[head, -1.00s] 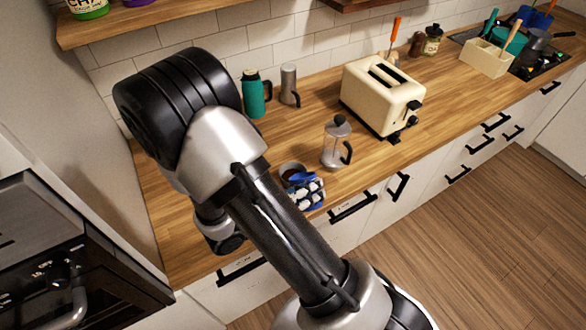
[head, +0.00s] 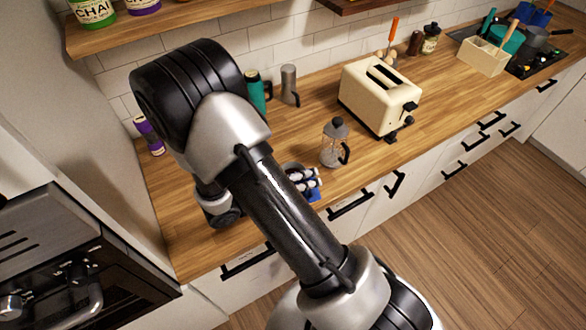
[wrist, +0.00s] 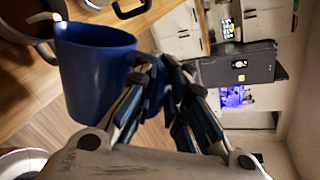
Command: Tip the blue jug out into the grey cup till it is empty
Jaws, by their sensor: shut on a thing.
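The blue jug (wrist: 85,80) fills the left of the wrist view. My gripper (wrist: 165,80) is shut on its handle side. The jug's open rim lies close to a round grey vessel, likely the grey cup (wrist: 45,52), at the upper left. A pale strip shows between them; I cannot tell whether it is contents or an edge. In the head view my gripper (head: 303,181) is over the counter's front edge, with a bit of blue below it. The cup there is mostly hidden behind my arm and gripper. How much is in the jug is not visible.
A glass press pot (head: 333,148) stands just right of my gripper. The cream toaster (head: 380,95), a green flask (head: 256,92) and a steel mug (head: 289,85) stand farther back. A purple item (head: 149,134) is at the left wall. Bare counter lies between them.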

